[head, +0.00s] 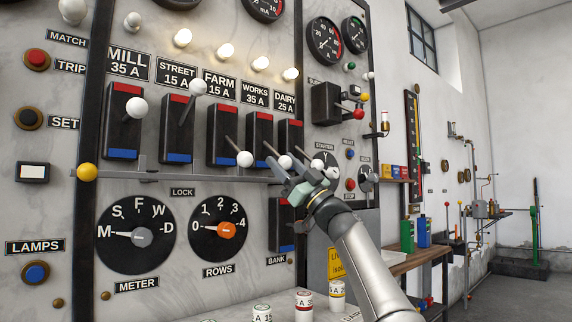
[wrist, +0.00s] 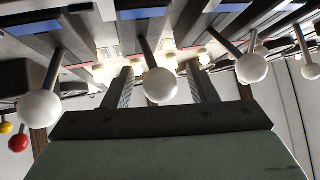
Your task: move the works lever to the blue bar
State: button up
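The works switch (head: 259,131) is a dark panel with a red bar on top and a blue bar (head: 256,160) at its foot. Its lever is a thin rod with a white knob (head: 285,162), slanting out and downward in the head view. My gripper (head: 291,176) is at this knob, partly hiding the area below it. In the wrist view the white knob (wrist: 160,86) sits between the two fingers of my gripper (wrist: 162,88), with a gap on each side. The fingers are open. A blue bar (wrist: 145,13) shows beyond the rod.
The farm knob (head: 245,159) and dairy knob (head: 317,165) hang close on either side. The mill knob (head: 137,107) and street knob (head: 198,87) are further left. A horizontal lock rail (head: 180,176) with a yellow end knob (head: 87,172) runs under the switches.

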jog(key=b+v, duration=0.6)
jog(key=v, duration=1.1)
jog(key=shift+s+d+f, duration=0.1)
